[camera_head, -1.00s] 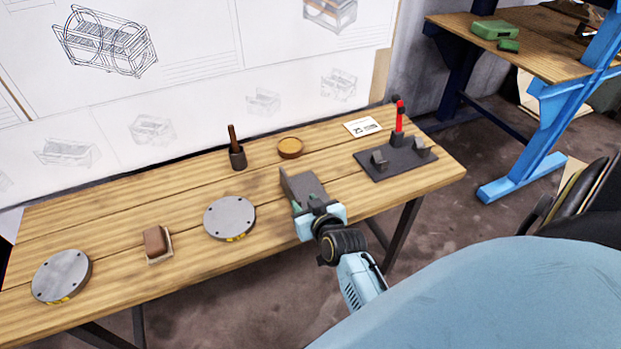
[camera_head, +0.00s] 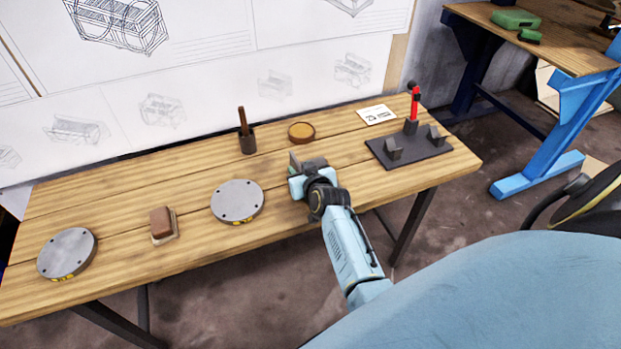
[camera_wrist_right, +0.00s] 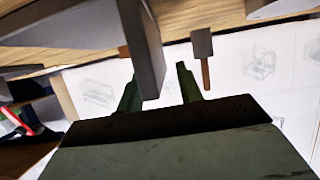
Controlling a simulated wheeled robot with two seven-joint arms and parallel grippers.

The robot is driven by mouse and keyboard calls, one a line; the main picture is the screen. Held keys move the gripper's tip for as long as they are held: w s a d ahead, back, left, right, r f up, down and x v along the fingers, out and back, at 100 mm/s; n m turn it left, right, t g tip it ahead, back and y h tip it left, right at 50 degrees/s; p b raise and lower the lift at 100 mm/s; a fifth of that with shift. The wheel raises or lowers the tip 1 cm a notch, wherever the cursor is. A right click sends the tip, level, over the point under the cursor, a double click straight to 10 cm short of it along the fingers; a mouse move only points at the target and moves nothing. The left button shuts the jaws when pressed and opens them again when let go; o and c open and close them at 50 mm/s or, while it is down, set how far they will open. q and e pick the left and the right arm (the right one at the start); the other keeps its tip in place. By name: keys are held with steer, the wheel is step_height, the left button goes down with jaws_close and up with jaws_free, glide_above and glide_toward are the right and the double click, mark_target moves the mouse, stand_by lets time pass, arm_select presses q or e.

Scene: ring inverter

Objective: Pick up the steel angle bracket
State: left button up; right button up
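The steel angle bracket (camera_head: 294,161) stands near the middle of the table, mostly hidden behind my right gripper (camera_head: 303,171) in the head view. In the right wrist view the bracket's grey upright plate (camera_wrist_right: 146,45) reaches down between the two green fingers of my right gripper (camera_wrist_right: 158,85). The plate overlaps the left finger, and a gap shows between it and the right finger. The gripper is open around the plate; I cannot tell whether the left finger touches it. My left gripper is not in view.
A blue-framed bench (camera_head: 560,130) stands right.

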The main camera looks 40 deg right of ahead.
jaws_close()
stand_by(1.3)
